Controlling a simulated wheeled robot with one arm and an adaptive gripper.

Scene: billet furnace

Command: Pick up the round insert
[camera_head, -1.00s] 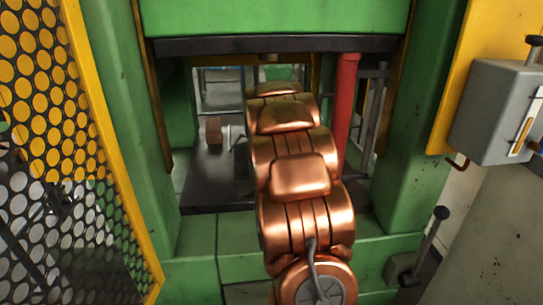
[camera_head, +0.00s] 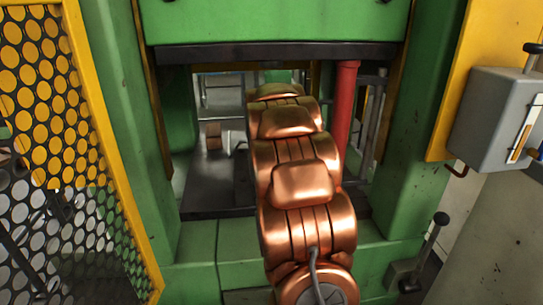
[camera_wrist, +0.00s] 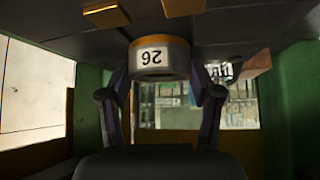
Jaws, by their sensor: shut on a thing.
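In the wrist view a round insert (camera_wrist: 160,59) shows with an orange-brown band and a white label reading 26 upside down. My gripper (camera_wrist: 162,75) is shut on it, one dark finger on each side. The insert is close to the dark plate (camera_wrist: 220,28) at the top of this view; I cannot tell if they touch. In the head view my copper arm reaches into the press opening and hides the gripper and the insert.
A brown block (camera_head: 213,136) stands on the dark press bed (camera_head: 205,190) left of my arm. Two brown blocks (camera_wrist: 105,13) (camera_wrist: 183,6) show in the wrist view. A red post (camera_head: 345,115) stands close right of my arm. The green upper press body (camera_head: 275,22) is above.

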